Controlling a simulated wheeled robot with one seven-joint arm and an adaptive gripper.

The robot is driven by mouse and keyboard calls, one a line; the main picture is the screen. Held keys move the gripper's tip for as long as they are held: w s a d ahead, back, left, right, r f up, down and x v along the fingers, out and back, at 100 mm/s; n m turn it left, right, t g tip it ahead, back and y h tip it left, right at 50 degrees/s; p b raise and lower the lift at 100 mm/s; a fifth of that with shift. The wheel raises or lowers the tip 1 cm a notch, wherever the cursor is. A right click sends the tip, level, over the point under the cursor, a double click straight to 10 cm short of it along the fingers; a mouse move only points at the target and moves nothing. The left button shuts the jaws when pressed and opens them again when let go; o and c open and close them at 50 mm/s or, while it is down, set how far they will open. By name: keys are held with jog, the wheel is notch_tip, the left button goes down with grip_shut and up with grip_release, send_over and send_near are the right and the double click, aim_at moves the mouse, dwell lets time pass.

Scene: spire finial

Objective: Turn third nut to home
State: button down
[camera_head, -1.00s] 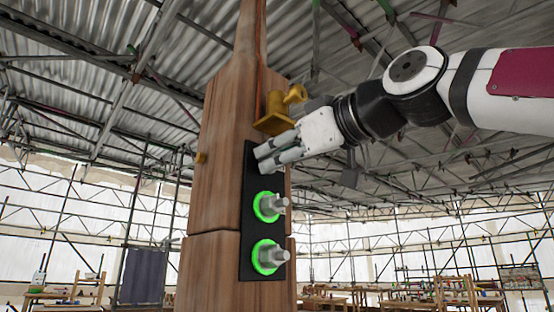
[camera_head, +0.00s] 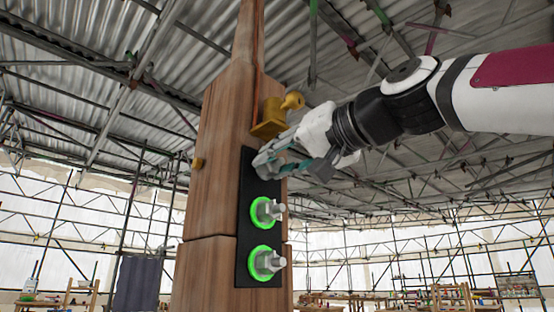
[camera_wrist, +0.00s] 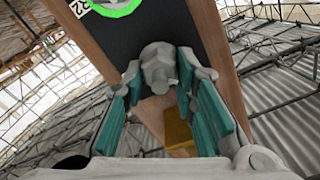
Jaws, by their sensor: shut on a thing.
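My gripper (camera_head: 280,160) is at the top of the black plate (camera_head: 245,222) on the wooden spire post (camera_head: 212,165). In the wrist view its two teal-padded fingers (camera_wrist: 165,100) stand either side of a grey nut on a bolt (camera_wrist: 158,68), and I am shut on this nut. The head view hides this nut behind my fingers. Below it on the plate are a middle nut (camera_head: 268,210) and a lower nut (camera_head: 269,262), each with a lit green ring around its base. Part of a green ring (camera_wrist: 118,8) and an "R2" label show at the top of the wrist view.
A brass bracket (camera_head: 270,120) with a round knob juts from the post just above my gripper. Scaffolding and work tables (camera_head: 455,298) stand well behind. The space right of the post is open.

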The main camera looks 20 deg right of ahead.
jog(key=m, duration=0.4)
jog(key=shift+f+p, duration=0.2)
jog(key=shift+p, duration=0.2)
jog(key=shift+f+m+p, duration=0.1)
jog(key=shift+m+p, duration=0.3)
jog(key=shift+m, duration=1.3)
jog(key=shift+w, duration=0.1)
jog(key=c, duration=1.3)
grip_release()
jog(key=shift+d, duration=0.1)
jog(key=v, duration=1.2)
